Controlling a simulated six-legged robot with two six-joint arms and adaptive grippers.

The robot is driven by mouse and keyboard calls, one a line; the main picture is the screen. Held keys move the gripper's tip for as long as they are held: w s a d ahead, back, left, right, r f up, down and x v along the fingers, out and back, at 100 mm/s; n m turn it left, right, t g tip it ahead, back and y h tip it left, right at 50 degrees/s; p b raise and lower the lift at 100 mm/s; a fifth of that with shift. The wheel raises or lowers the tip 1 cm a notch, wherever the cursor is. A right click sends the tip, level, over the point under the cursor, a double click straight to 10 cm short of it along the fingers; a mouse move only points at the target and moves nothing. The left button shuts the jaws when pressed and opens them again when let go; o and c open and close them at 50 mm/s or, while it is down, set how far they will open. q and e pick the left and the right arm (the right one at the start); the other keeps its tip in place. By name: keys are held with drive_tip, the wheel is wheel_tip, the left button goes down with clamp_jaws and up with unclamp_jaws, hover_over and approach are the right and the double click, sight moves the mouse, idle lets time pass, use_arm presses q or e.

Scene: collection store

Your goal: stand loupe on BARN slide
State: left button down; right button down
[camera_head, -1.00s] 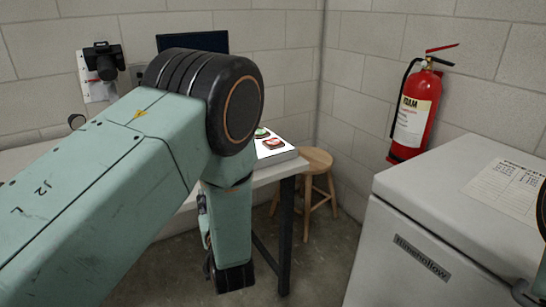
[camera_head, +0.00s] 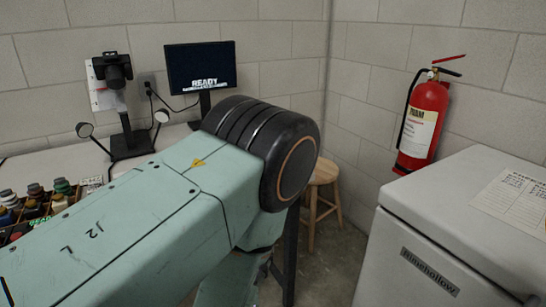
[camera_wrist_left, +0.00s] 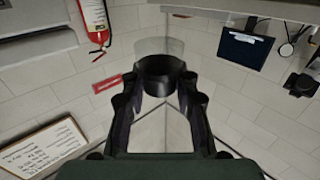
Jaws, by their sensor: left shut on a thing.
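My left gripper (camera_wrist_left: 158,82) is shut on the loupe (camera_wrist_left: 160,66), a short cylinder with a black ring and a clear section. The wrist view shows the room upside down, with the loupe held clear of the walls behind it. In the head view my left arm crosses the middle and hides its own gripper and the loupe. The BARN slide is not visible in either current view. My right gripper is not in view.
A monitor (camera_head: 200,68) reading READY and a camera stand (camera_head: 130,140) with lamps stand at the back. Several bottles (camera_head: 60,188) sit in a tray at left. A stool (camera_head: 324,172), a red fire extinguisher (camera_head: 424,125) and a white chest (camera_head: 440,230) are at right.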

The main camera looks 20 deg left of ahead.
use_arm(q)
drive_tip(key=shift+w+a+r, duration=0.1)
drive_tip(key=shift+w+r, duration=0.05)
drive_tip(key=shift+r, duration=0.1)
drive_tip(key=w+a+n+g+y, duration=0.1)
drive_tip(key=w+a+n+y, duration=0.2)
drive_tip(key=w+a+y, duration=0.1)
drive_tip(key=w+a+r+n+g+y, duration=0.1)
drive_tip(key=w+a+n+y, duration=0.3)
drive_tip(key=a, duration=0.5)
drive_tip(key=g+y, duration=0.1)
drive_tip(key=y, duration=0.1)
drive_tip(key=shift+w+g+y, duration=0.3)
drive_tip(key=shift+y, duration=0.1)
drive_tip(key=shift+w+a+r, duration=0.1)
drive_tip(key=shift+a, duration=0.05)
